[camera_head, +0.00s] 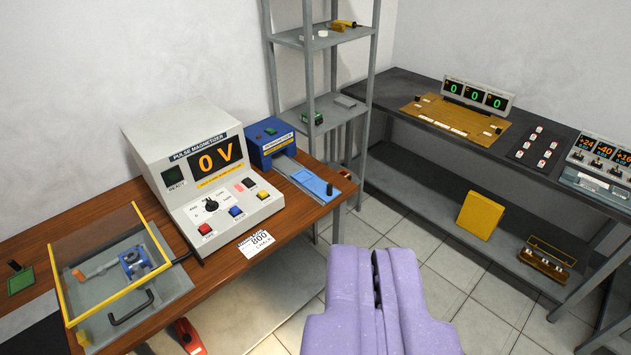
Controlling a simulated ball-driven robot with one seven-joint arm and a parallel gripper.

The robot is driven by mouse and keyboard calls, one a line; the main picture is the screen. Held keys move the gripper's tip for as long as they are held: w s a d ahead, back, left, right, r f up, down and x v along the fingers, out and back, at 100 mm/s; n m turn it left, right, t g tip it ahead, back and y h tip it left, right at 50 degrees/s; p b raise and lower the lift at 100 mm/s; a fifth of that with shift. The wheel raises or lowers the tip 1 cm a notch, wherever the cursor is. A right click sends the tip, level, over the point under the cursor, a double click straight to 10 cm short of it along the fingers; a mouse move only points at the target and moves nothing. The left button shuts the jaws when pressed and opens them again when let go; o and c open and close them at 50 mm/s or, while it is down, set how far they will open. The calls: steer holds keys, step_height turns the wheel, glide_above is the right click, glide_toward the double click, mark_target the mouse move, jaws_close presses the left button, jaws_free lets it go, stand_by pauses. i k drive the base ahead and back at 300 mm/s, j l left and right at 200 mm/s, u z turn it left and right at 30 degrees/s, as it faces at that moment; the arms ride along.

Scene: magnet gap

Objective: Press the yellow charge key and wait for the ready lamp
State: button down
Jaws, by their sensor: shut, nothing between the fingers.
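The pulse magnetizer (160,150) is a light grey cabinet on the wooden bench at the left. Its orange display (216,158) reads 0 V. The ready lamp (172,175) is a dark square left of the display and looks unlit. The yellow key (263,195) sits at the right of the sloping panel. A blue key (237,211) and a red key (206,229) lie to its left. My purple gripper (379,258) is shut and empty at bottom centre, right of the magnetizer in the picture and apart from it.
A yellow-framed clear guard (108,240) covers a blue fixture at the bench's left. A blue device (270,140) with a slide stands right of the magnetizer. A grey shelf rack (312,70) stands behind. A dark bench (420,80) runs along the right. Tiled floor lies between.

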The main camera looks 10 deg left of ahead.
mark_target(262, 195)
steer(key=i+j+z, duration=0.3)
steer(key=i+j, duration=0.15)
steer(key=i, duration=0.3)
steer(key=i+j+z, duration=0.35)
steer(key=i+j, duration=0.7)
steer(key=i, duration=0.05)
